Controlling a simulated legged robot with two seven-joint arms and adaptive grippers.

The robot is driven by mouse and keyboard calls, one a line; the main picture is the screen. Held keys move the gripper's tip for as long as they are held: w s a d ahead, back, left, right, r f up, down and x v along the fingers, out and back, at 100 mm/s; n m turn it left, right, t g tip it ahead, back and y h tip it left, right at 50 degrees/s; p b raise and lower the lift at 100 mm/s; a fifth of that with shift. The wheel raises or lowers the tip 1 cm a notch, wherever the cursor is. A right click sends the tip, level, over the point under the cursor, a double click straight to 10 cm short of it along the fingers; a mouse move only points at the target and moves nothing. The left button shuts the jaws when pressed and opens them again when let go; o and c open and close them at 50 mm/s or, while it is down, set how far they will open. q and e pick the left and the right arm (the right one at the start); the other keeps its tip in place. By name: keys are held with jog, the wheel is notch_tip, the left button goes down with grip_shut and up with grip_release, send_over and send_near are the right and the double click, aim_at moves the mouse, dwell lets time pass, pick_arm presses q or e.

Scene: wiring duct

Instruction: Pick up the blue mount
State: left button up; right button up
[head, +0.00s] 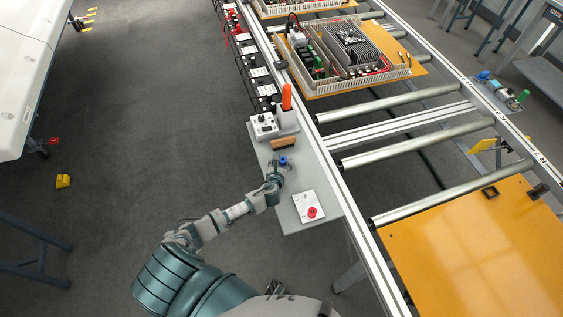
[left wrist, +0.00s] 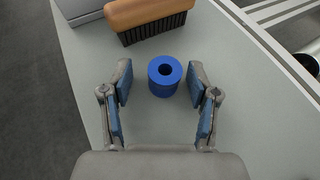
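The blue mount (left wrist: 165,76) is a short blue cylinder with a round hole in its top. It stands upright on the grey side shelf (head: 297,186). In the head view the mount (head: 283,161) shows just beyond my left gripper (head: 277,172). In the left wrist view my left gripper (left wrist: 164,103) is open, with one blue-padded finger on each side of the mount. The mount sits at the far end of the gap between the fingertips, and neither finger appears to touch it.
A wooden-handled brush (left wrist: 148,16) lies just beyond the mount. A white box with knobs (head: 264,125) and an orange-handled tool (head: 287,97) stand farther back. A plate with a red button (head: 311,211) lies nearer on the shelf. The conveyor rail (head: 335,170) runs along the right.

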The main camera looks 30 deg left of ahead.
pick_arm(q)
jog(key=shift+d+r, duration=0.15)
jog(key=shift+d, duration=0.3)
jog(key=shift+s+d, duration=0.1)
jog(key=c, duration=0.7)
jog(key=shift+c, duration=1.4)
jog(key=shift+a, duration=0.5)
